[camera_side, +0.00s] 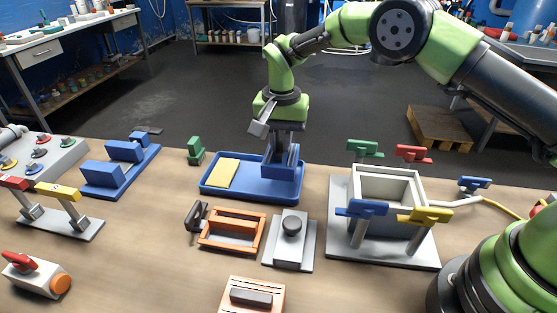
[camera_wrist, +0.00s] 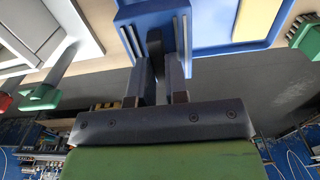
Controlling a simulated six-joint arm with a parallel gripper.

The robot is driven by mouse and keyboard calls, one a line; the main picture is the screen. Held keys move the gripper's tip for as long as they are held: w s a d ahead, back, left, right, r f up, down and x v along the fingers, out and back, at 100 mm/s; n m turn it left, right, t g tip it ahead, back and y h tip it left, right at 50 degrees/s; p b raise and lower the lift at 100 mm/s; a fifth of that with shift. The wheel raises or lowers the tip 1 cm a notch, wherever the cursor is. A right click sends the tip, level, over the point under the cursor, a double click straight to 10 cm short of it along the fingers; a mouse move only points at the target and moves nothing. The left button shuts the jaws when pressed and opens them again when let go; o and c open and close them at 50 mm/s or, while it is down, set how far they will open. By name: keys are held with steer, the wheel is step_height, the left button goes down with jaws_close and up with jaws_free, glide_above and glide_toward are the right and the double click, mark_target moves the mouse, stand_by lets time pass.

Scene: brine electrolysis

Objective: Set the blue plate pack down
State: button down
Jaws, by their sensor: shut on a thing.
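The blue plate pack (camera_side: 292,166), a blue block with pale upright plates, is upright in or just above the right part of the blue tray (camera_side: 250,195). I cannot tell whether its base touches the tray floor. My gripper (camera_side: 283,146) points down from above and is shut on the pack. In the wrist view the gripper's fingers (camera_wrist: 158,72) close on a dark part between the plates of the pack (camera_wrist: 130,14). The tray (camera_wrist: 215,15) shows beside it there. The fingers hide part of the pack.
A yellow pad (camera_side: 220,173) lies in the tray's left part. A green brush (camera_side: 194,151) stands behind left. A white open cell (camera_side: 388,190) with coloured clamps is at right.

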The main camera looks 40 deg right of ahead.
mark_target(281, 146)
steer(key=shift+f, duration=2.15)
steer(key=shift+f, duration=0.2)
steer(key=c, duration=1.1)
jaws_free()
steer(key=shift+r, duration=0.1)
